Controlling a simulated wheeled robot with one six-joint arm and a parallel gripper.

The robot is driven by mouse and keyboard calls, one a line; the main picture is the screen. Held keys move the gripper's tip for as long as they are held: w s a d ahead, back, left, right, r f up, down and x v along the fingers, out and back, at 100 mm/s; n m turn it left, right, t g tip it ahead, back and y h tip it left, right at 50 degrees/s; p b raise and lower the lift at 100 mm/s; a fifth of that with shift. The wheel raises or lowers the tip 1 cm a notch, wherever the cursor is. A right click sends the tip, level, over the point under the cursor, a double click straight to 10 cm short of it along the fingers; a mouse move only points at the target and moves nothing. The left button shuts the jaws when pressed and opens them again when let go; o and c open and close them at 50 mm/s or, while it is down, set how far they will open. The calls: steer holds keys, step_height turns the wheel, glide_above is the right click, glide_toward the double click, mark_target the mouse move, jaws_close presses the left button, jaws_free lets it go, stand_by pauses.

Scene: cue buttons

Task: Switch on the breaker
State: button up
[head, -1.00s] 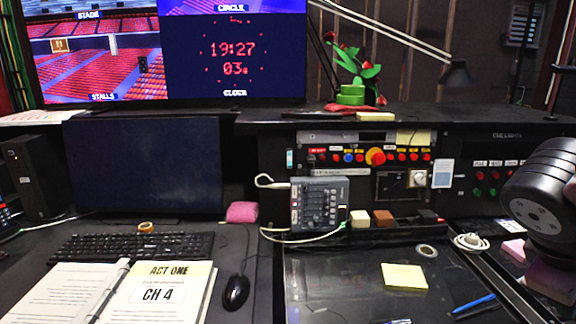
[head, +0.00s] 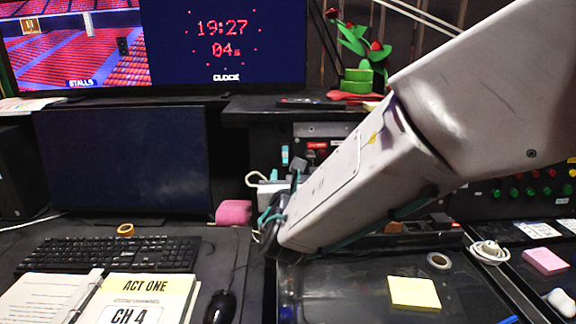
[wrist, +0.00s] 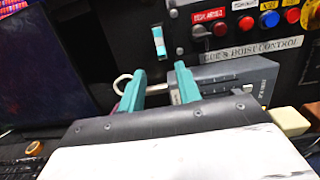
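My gripper (wrist: 158,80) shows two teal fingers spread apart with nothing between them in the wrist view. In the head view my gripper (head: 270,212) is low in front of the console, left of centre. A small white and teal piece (wrist: 158,42) sits on the black panel beyond the fingertips; it also shows in the head view (head: 285,155). No readable label marks a breaker, so I cannot tell whether this piece is it. A panel labelled "CUE & HOIST CONTROL" (wrist: 250,50) carries red, blue and yellow buttons. My arm hides most of that panel in the head view.
A grey box (wrist: 235,78) with a cable stands just beyond the fingers. A dark monitor (head: 125,160), keyboard (head: 110,255) and mouse (head: 220,307) are at left. A yellow note (head: 414,293) and tape ring (head: 439,261) lie on the desk at right.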

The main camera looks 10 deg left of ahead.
mark_target(286, 163)
steer(key=x, duration=0.6)
steer(key=shift+w+d, duration=0.1)
jaws_close()
